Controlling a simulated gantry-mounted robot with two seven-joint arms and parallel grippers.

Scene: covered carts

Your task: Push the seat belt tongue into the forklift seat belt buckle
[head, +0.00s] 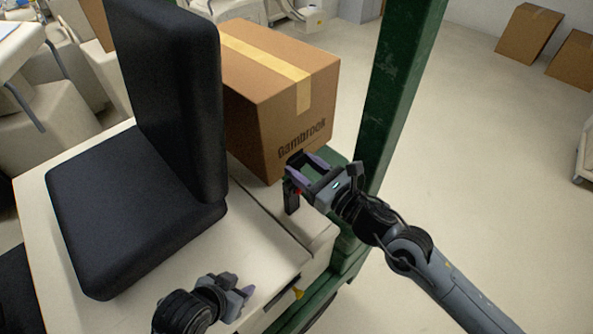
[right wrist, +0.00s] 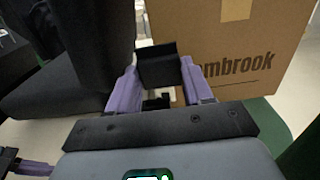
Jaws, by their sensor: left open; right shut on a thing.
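My right gripper (head: 307,165) is shut on the black seat belt tongue (right wrist: 158,66), which shows between its purple fingers in the right wrist view. In the head view the tongue is small and mostly hidden by the fingers. The dark upright buckle (head: 291,200), with a bit of red near its top, stands beside the seat, just below the right gripper. I cannot tell whether tongue and buckle touch. My left gripper (head: 240,292) is open and empty, low over the pale seat base in front of the seat.
The black seat (head: 135,215) with its tall backrest stands left of the buckle. A cardboard box (head: 285,110) marked "Gambrook" is close behind the right gripper. A green post (head: 395,90) rises to the right. A yellow piece (head: 298,294) sits at the base's front edge.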

